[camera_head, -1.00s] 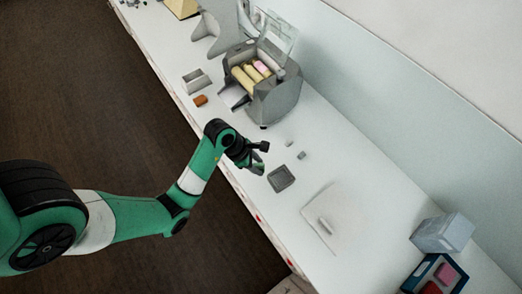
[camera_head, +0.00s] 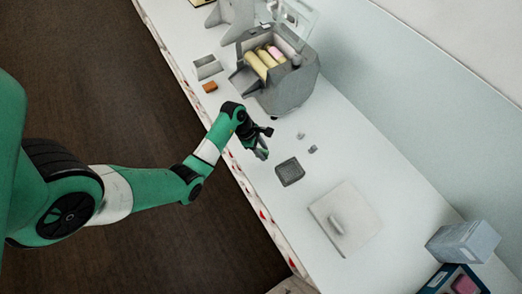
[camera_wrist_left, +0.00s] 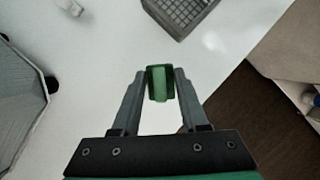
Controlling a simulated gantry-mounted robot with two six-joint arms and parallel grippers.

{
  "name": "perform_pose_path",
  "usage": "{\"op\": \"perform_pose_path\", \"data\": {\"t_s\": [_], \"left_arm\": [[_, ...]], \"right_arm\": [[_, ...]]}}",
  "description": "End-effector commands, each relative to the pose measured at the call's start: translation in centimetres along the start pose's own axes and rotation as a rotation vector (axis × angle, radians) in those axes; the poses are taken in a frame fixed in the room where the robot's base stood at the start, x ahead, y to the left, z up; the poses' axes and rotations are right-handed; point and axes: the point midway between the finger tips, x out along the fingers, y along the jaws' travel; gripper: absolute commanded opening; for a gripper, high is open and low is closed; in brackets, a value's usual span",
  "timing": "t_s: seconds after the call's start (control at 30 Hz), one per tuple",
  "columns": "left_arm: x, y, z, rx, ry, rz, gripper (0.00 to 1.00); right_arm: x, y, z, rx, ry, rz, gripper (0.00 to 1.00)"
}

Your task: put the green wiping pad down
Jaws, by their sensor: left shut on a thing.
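The green wiping pad (camera_wrist_left: 158,84) is a small green block with a paler stripe. In the left wrist view it sits between the fingertips of my left gripper (camera_wrist_left: 160,90), which is shut on it. In the head view the left gripper (camera_head: 262,145) is over the white counter, between the grey mill and a dark grey square tray (camera_head: 290,171). The tray also shows at the top of the left wrist view (camera_wrist_left: 186,12). The pad is hardly visible in the head view. My right gripper is not in view.
The grey mill (camera_head: 290,90) with yellow and pink rollers stands behind. An orange block (camera_head: 210,86), small grey pieces (camera_head: 312,149), a white board with a handle (camera_head: 348,220) and a pale box (camera_head: 462,240) are on the counter (camera_head: 405,205). Bare counter surrounds the tray.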

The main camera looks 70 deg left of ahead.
Motion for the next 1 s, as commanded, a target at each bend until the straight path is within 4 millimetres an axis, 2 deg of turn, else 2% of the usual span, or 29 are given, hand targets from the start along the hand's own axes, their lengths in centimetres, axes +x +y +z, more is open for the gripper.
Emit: {"op": "perform_pose_path", "data": {"t_s": [0.1,0.27,0.5,0.87,0.9,1.0], "left_arm": [[1.1,1.0,-1.0,-0.001,0.000,0.000,0.00],[1.3,1.2,-1.2,0.000,0.000,0.000,0.00],[4.3,1.5,-2.8,0.000,0.001,-0.001,0.00],[4.7,1.5,-2.9,0.000,0.000,0.000,0.00],[4.7,1.5,-2.9,0.000,0.000,0.001,0.45],[4.7,1.5,-2.9,0.000,0.000,0.001,0.63]], "right_arm": [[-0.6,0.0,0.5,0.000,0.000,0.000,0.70],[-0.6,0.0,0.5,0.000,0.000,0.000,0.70],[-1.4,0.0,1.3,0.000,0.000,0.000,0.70],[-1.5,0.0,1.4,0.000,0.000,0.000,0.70],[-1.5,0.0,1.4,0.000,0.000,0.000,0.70],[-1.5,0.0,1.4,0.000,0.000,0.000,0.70]]}}
